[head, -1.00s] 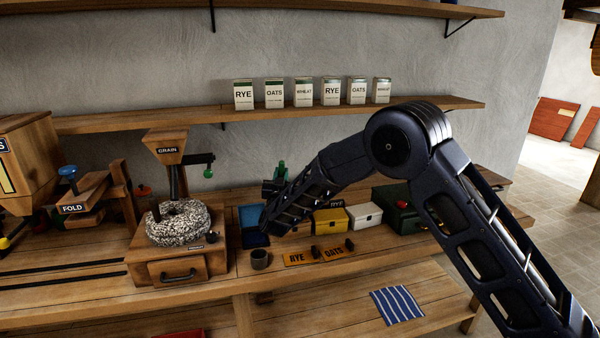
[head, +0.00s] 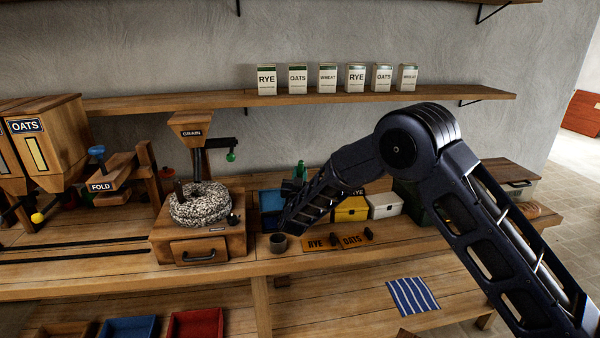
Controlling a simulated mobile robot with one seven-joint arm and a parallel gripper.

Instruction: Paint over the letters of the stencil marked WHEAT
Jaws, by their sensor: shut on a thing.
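I cannot make out a stencil marked WHEAT. Two orange stencil plates lie near the front edge of the bench, one marked RYE (head: 318,246) and one marked OATS (head: 350,243), each with a dark knob. My arm comes in from the lower right, bends at the elbow and slopes down left over the bench. Its forearm ends above the bench by a dark mug (head: 278,243) and a blue tray (head: 269,208). My gripper and whatever it holds are hidden by the forearm. No brush or paint shows clearly.
A grain mill (head: 196,240) stands left of the mug. A yellow box (head: 351,210) and a white box (head: 384,206) stand behind the plates. Labelled packets line the shelf (head: 300,99) above. A striped cloth (head: 413,296) lies lower down, with a red tray (head: 195,325) at left.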

